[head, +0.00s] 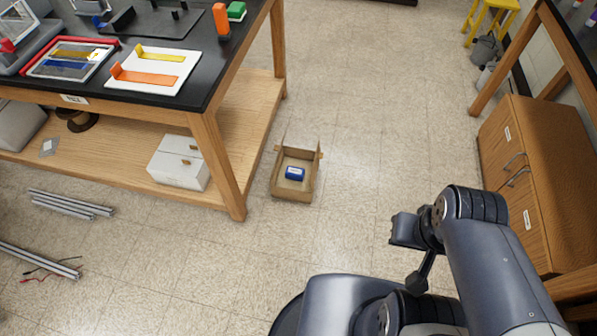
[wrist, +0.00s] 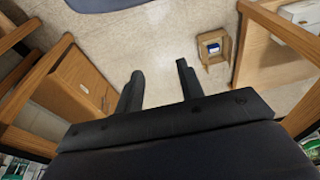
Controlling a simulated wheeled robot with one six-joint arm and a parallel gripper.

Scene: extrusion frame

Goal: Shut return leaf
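A small open cardboard box (head: 291,196) stands on the floor, right of the workbench's near leg. Its top is open and its flaps stick up and outward around the far end. I cannot tell which flap is the return leaf. A blue item with a white label (head: 294,173) lies inside. The box also shows in the wrist view (wrist: 202,56), at upper right, beyond my fingers. My gripper (wrist: 160,69) is open and empty, its two dark fingers apart. It is clear of the box. In the head view my arm is at lower right, apart from the box.
The black-topped workbench (head: 187,90) with a wooden lower shelf (head: 120,175) stands left of the box. A wooden cabinet (head: 535,180) stands at right. Metal extrusions (head: 70,203) lie on the floor at left. The floor between box and cabinet is clear.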

